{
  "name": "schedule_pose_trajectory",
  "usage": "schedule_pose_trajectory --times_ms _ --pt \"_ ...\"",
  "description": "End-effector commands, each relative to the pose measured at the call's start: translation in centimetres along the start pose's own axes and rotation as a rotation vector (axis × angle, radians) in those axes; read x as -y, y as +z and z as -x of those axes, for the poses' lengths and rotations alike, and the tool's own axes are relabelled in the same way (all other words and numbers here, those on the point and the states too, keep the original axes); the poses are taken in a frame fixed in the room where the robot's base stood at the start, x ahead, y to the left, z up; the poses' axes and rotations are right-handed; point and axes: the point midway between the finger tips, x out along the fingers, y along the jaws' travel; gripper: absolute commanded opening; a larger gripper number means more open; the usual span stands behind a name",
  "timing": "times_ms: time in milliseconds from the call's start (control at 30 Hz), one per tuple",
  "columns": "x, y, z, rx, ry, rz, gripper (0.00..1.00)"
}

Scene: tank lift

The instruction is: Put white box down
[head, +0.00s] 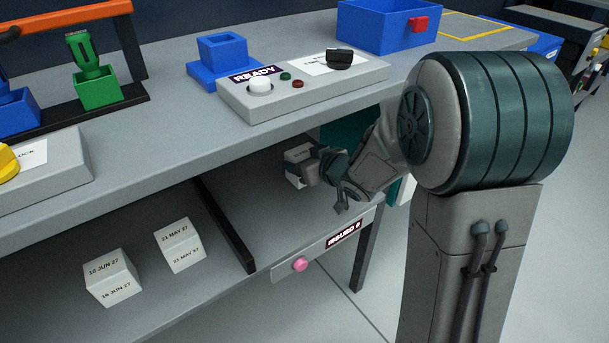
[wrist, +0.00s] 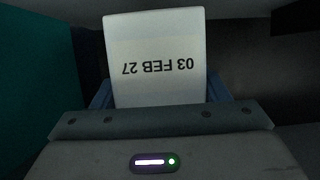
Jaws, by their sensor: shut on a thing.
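My gripper (head: 318,170) is reaching under the workbench top, over the right-hand part of the lower shelf, marked "ISSUED". It is shut on a white box (head: 297,158). In the wrist view the white box (wrist: 155,60) shows the printed date "03 FEB 27", upside down, between the blue fingers (wrist: 158,92). I cannot tell whether the box touches the shelf. Two other white boxes stand on the left part of the lower shelf, one dated "16 JUN 27" (head: 112,278) and one dated "21 MAY 27" (head: 180,245).
A dark divider (head: 222,225) splits the lower shelf. The "ISSUED" front strip (head: 315,255) has a pink knob (head: 300,264). The bench top (head: 190,125) hangs over the shelf and carries a control panel (head: 300,88) and a blue bin (head: 380,27). Bare shelf shows around the gripper.

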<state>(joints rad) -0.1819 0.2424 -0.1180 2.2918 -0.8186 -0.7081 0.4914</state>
Motion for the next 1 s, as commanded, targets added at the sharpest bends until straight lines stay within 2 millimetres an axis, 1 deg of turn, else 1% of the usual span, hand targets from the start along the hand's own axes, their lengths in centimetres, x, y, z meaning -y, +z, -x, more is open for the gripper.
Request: schedule_pose_trajectory --times_ms 33,100,233,500,667,700,733,767,1000 --pt "0.0 0.9 -0.3 0.002 -0.001 -0.001 0.42" --pt "0.1 1.9 -0.8 0.002 -0.001 -0.002 0.42" --pt "0.0 3.4 -1.4 0.001 -0.001 -0.001 0.42" --pt "0.0 3.3 -1.3 0.0 0.0 -0.001 0.42" --pt "0.0 3.8 -1.5 0.0 0.0 -0.001 0.42" --pt "0.0 3.7 -1.4 0.0 0.0 -0.001 0.79" --pt "0.0 3.7 -1.4 0.001 -0.001 -0.001 0.87" --pt "0.0 3.7 -1.4 0.001 0.0 -0.001 0.9" --pt "0.0 3.6 -1.4 0.001 0.0 -0.001 0.9"
